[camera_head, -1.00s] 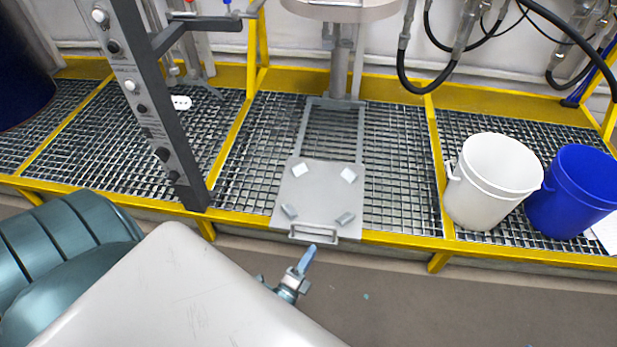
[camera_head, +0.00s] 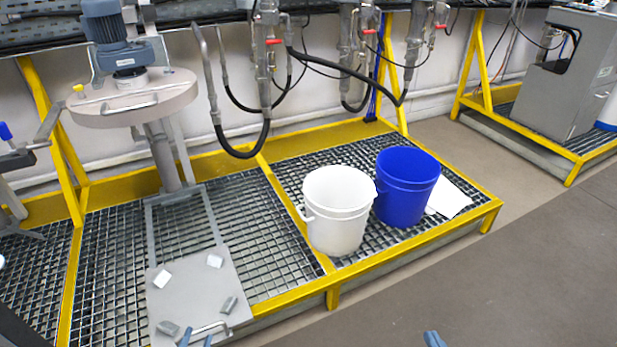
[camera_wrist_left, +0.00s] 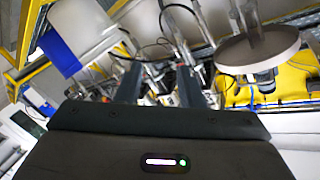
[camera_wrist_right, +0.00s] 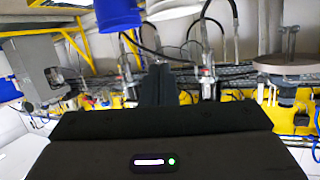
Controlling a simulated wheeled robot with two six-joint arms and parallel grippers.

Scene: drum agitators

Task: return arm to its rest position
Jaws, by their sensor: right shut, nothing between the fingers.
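My left gripper (camera_head: 196,341) shows at the bottom edge of the head view as two blue-grey fingertips set apart, in front of the grey plate's handle. In the left wrist view its two dark fingers (camera_wrist_left: 160,88) are apart with nothing seen between them. My right gripper (camera_head: 434,339) shows at the bottom edge, right of the middle, as one small blue-grey tip over the floor. In the right wrist view its fingers (camera_wrist_right: 158,85) are together and empty. Most of both arms is outside the head view.
A white bucket (camera_head: 337,225) and a blue bucket (camera_head: 405,188) stand on the yellow-framed grating. A grey plate (camera_head: 200,290) lies below the round agitator lid (camera_head: 133,98). Hoses hang behind. A grey cabinet (camera_head: 567,85) stands at right. Floor at lower right (camera_head: 530,270) is clear.

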